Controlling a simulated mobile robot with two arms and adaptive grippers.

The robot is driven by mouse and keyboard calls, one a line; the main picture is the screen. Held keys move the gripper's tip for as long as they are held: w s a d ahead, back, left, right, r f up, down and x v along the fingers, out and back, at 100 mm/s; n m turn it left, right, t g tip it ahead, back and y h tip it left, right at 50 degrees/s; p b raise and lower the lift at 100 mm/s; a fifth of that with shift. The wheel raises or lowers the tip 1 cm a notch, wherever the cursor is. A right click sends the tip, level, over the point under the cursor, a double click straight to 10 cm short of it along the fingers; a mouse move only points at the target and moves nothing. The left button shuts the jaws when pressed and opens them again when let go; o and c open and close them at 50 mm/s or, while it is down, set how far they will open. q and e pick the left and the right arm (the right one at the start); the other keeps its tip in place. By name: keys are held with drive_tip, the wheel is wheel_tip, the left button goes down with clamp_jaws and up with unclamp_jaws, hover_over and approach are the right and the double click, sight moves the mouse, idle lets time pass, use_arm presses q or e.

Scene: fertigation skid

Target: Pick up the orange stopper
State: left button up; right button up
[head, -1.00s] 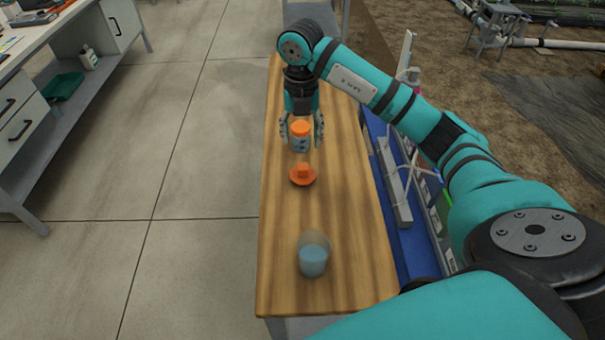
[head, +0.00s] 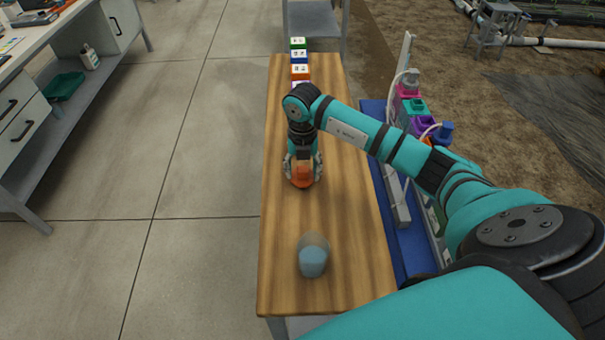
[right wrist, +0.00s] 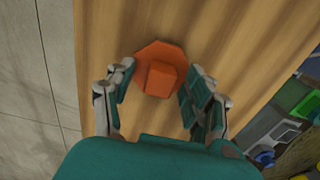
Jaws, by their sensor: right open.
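The orange stopper (head: 303,183) lies on the wooden bench, partly hidden by my right gripper in the head view. The right wrist view shows the stopper (right wrist: 160,77) with a wide angular flange and a raised block-shaped knob. My right gripper (head: 303,174) points down over it. In the right wrist view the fingers of this gripper (right wrist: 158,82) are spread, one on each side of the knob, with nothing clamped between them. The right finger looks close to the knob; whether it touches I cannot tell. My left gripper is out of view.
A clear cup with blue liquid (head: 313,261) stands nearer on the bench (head: 345,285). Several labelled containers (head: 299,56) stand in a row at the far end. A blue platform (head: 418,250) with coloured-capped containers runs along the right side. The floor to the left is clear.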

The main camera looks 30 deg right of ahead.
drive_tip(key=c, duration=1)
drive_tip(key=shift+r, duration=0.1)
